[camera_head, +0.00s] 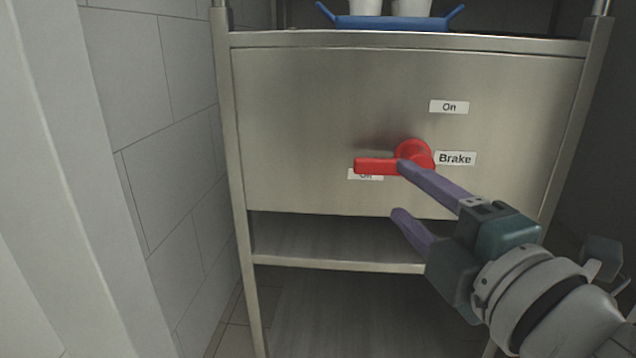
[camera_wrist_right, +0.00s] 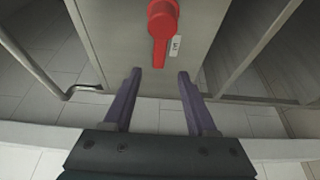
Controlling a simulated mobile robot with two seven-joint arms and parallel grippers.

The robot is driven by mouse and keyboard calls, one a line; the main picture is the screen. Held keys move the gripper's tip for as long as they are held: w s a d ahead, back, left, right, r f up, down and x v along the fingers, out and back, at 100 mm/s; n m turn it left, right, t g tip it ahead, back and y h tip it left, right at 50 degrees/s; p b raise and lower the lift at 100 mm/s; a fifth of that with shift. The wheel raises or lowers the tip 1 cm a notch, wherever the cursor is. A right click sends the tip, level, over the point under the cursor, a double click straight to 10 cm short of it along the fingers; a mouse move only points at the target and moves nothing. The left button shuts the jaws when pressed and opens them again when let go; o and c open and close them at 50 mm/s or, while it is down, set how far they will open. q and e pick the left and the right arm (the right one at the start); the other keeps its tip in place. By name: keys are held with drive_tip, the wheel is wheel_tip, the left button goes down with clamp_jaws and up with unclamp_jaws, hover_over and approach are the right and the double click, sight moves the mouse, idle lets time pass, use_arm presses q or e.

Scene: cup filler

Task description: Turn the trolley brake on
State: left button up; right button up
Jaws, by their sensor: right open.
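The red brake lever (camera_head: 376,165) sits on the trolley's (camera_head: 300,110) metal front panel, its handle pointing left and partly covering the lower label, which seems to read "Off". The "On" label (camera_head: 449,107) is above its pivot, and the "Brake" label (camera_head: 456,158) is right of it. My right gripper (camera_head: 398,190) is open and empty, its purple fingers in front of and just below the lever. In the right wrist view the lever (camera_wrist_right: 162,40) lies ahead of the open fingers (camera_wrist_right: 155,74), with nothing between them. My left gripper is not in view.
A blue tray (camera_head: 391,23) with white cups (camera_head: 366,6) stands on the trolley's upper level. A lower shelf (camera_head: 330,240) below the panel looks empty. A tiled wall (camera_head: 150,120) stands close on the left.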

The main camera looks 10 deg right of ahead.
sight(375, 168)
drive_tip(key=w, duration=0.3)
drive_tip(key=w+b, duration=0.1)
drive_tip(key=w, duration=0.2)
drive_tip(key=w+a+b, duration=0.1)
drive_tip(key=w, duration=0.2)
drive_tip(key=shift+w+r, duration=0.1)
drive_tip(key=shift+w, duration=0.05)
drive_tip(key=shift+c, duration=0.4)
clamp_jaws()
idle(0.7)
